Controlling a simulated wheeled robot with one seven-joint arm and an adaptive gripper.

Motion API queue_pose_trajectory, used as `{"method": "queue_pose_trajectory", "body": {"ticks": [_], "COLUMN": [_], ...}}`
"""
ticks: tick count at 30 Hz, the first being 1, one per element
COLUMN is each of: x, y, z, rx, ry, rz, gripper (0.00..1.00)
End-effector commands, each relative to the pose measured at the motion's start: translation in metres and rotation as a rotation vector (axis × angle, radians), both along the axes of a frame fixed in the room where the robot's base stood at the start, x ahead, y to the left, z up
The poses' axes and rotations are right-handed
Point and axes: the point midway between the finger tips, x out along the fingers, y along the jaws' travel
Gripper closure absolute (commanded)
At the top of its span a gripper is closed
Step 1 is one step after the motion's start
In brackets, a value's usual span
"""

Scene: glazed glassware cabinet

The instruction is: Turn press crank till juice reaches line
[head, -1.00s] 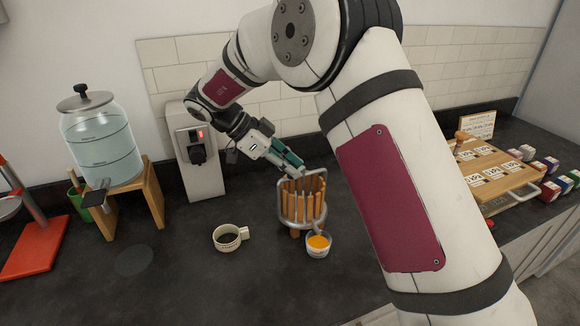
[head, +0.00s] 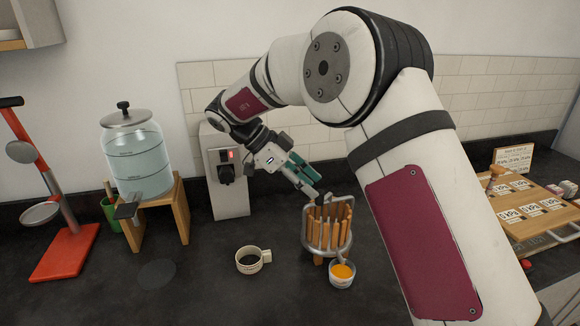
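The press (head: 326,238) is a basket of upright wooden slats in a grey metal frame, standing on the dark counter. A curved metal bar (head: 347,228) shows over its front; I cannot make out the crank clearly. A small pale cup (head: 341,281) with orange juice (head: 342,271) stands at the press's front right foot. Its fill line cannot be made out. My gripper (head: 314,191), with green finger parts, points down at the back left of the press top. Whether it touches the crank, and how far its fingers are apart, is too small to tell.
A beige mug (head: 252,260) with dark contents stands left of the press. Further left are a glass water dispenser (head: 136,158) on a wooden stand (head: 181,215) and a red-based stand (head: 64,254). A wooden board with labels (head: 525,205) lies right. My arm crosses the right side.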

Motion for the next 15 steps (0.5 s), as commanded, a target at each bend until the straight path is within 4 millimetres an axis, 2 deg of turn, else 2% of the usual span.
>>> {"method": "queue_pose_trajectory", "body": {"ticks": [6, 15], "x": [0.004, 0.006], "y": [0.034, 0.056], "z": [0.032, 0.055], "rx": [0.003, 0.001], "ry": [-0.002, 0.001], "rz": [0.001, -0.001], "gripper": [0.62, 0.62]}}
